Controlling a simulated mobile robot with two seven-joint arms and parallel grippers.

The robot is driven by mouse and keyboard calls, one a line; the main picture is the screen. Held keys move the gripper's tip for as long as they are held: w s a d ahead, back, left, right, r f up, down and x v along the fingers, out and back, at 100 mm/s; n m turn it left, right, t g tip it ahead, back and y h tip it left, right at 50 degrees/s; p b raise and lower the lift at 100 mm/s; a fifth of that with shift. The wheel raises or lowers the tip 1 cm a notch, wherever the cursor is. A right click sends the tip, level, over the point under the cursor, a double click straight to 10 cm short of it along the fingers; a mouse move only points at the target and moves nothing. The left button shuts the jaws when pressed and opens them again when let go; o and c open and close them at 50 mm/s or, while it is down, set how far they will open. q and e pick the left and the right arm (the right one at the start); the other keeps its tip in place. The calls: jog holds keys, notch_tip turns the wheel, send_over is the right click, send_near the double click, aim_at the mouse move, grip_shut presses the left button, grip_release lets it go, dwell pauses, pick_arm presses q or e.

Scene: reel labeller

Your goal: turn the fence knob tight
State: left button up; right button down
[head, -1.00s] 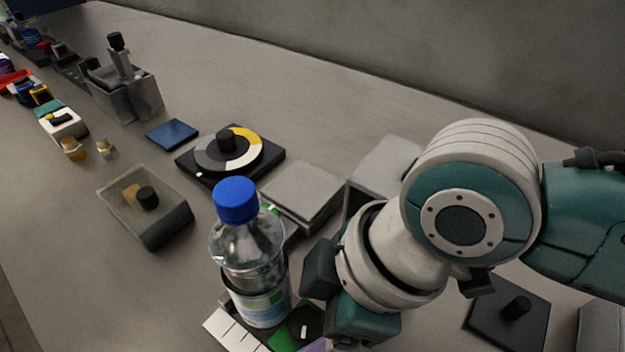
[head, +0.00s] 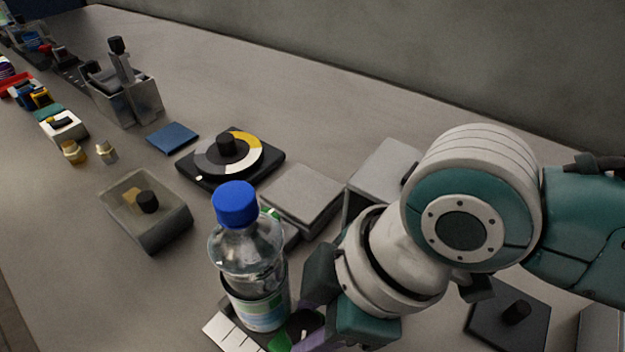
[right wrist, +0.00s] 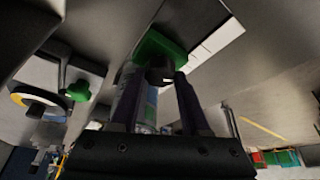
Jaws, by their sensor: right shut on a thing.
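My right gripper (right wrist: 160,80) points down beside the bottle, its two purple fingers shut on a small dark knob (right wrist: 160,73), which I take for the fence knob. The knob sits against a green plate (right wrist: 160,48). In the head view the green plate (head: 280,342) shows low in the picture, and my wrist and fingers hide most of the knob. How tight the knob is cannot be seen. A clear bottle with a blue cap (head: 236,205) stands upright in a dark holder, just left of the gripper. My left gripper is not in view.
A dial with a yellow and white ring (head: 250,150), a flat grey box (head: 302,195) and a translucent bin (head: 165,232) lie beyond the bottle. A black plate with a knob (head: 490,325) is at right.

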jog(key=shift+s+r+m+p, duration=0.1)
jog(key=shift+r+m+p, duration=0.1)
jog(key=shift+m+p, duration=0.45)
jog(key=m+t+p, duration=0.1)
jog(key=p, duration=0.1)
jog(key=shift+a+r+m+p, duration=0.1)
jog(key=shift+m+p, duration=0.25)
jog(key=shift+s+m+t+h+p, duration=0.1)
jog(key=shift+m+t+h+p, duration=0.3)
jog(key=shift+m+p, duration=0.7)
jog(key=shift+f+m+t, duration=0.2)
jog(key=shift+m+t, duration=0.1)
jog(key=shift+m, duration=0.2)
jog(key=shift+c, duration=1.9)
grip_release()
